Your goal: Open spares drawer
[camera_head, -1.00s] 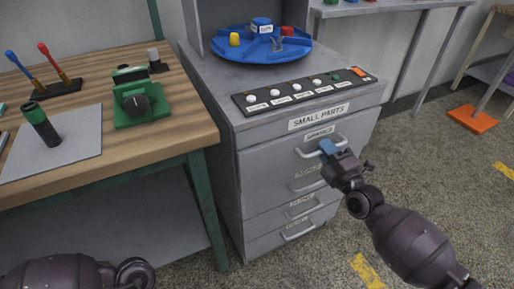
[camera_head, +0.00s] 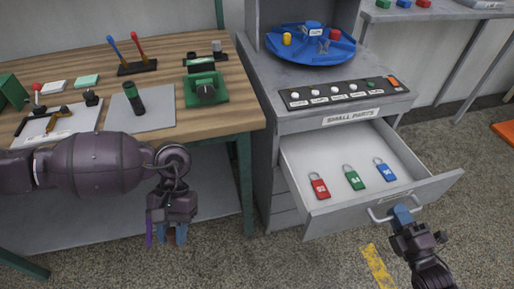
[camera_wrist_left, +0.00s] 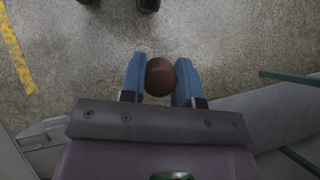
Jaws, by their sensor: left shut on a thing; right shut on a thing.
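The spares drawer is the top drawer (camera_head: 330,218) of the grey small parts cabinet, and it is pulled well out. Red (camera_head: 319,186), green (camera_head: 352,178) and blue (camera_head: 385,170) padlock-shaped pieces lie inside it. My right gripper (camera_head: 401,213) is shut on the drawer handle (camera_head: 378,214) at the drawer's front. My left gripper (camera_head: 174,235) hangs in front of the wooden bench, pointing down, away from the drawer. In the left wrist view its blue fingers (camera_wrist_left: 161,82) are closed on a brown rounded thing (camera_wrist_left: 160,76).
A blue round tray (camera_head: 290,49) and a button panel (camera_head: 340,92) are on the cabinet top. The wooden bench (camera_head: 120,75) to the left holds a green device (camera_head: 206,90), a grey mat and tools. Open floor lies in front of the cabinet.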

